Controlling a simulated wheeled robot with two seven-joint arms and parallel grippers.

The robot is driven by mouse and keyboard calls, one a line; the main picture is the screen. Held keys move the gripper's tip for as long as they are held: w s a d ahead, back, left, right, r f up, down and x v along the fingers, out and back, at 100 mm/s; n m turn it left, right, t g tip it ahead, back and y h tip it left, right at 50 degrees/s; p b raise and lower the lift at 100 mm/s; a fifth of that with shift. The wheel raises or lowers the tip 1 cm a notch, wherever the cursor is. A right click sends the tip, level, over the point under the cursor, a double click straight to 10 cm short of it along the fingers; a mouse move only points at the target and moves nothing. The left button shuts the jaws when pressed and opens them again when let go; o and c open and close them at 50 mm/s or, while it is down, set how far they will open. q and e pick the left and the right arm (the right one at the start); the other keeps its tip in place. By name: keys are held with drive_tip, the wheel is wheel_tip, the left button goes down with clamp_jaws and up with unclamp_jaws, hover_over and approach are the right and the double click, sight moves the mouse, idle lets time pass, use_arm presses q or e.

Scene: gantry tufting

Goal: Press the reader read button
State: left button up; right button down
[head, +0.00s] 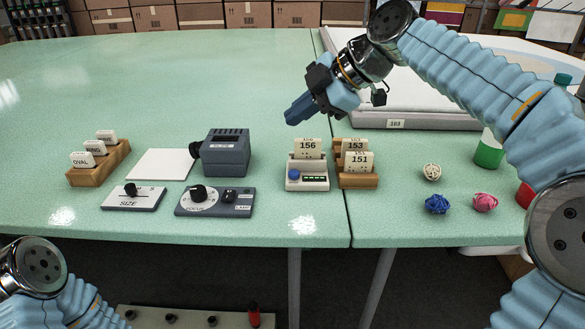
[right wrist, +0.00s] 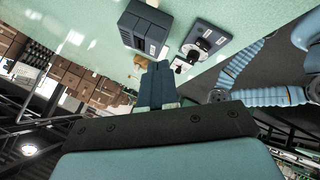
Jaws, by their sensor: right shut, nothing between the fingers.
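The reader (head: 307,184) is a small pale box on the green table in the head view. It has a round blue button (head: 294,174) on its left front and a small dark display with green marks beside it. A card marked 156 (head: 309,150) stands upright in its top. My right gripper (head: 291,117) is in the air above and slightly left of the reader, apart from it, with its fingers shut and empty. The shut fingers also show in the right wrist view (right wrist: 157,84), where I cannot make out the reader. My left gripper is out of view.
A wooden card holder (head: 358,181) with several cards stands close right of the reader. Left are a dark projector (head: 227,153), a FOCUS panel (head: 214,209) and a SIZE panel (head: 133,204). Yarn balls (head: 437,204) lie to the right. Bare table lies in front of the reader.

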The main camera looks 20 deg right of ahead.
drive_tip(key=shift+f, duration=0.1)
drive_tip(key=b, duration=0.6)
hover_over(298, 174)
wheel_tip(298, 174, down, 8)
drive_tip(key=shift+r, duration=0.25)
drive_tip(key=shift+f+b, duration=0.65)
drive_tip(key=shift+b, duration=0.05)
idle(0.9)
drive_tip(key=shift+f+b, duration=0.35)
drive_tip(key=shift+b, duration=0.05)
drive_tip(key=shift+f+b, duration=0.5)
idle(0.5)
drive_tip(key=shift+r, duration=0.1)
drive_tip(key=shift+r+p, duration=0.7)
drive_tip(key=shift+r, duration=0.1)
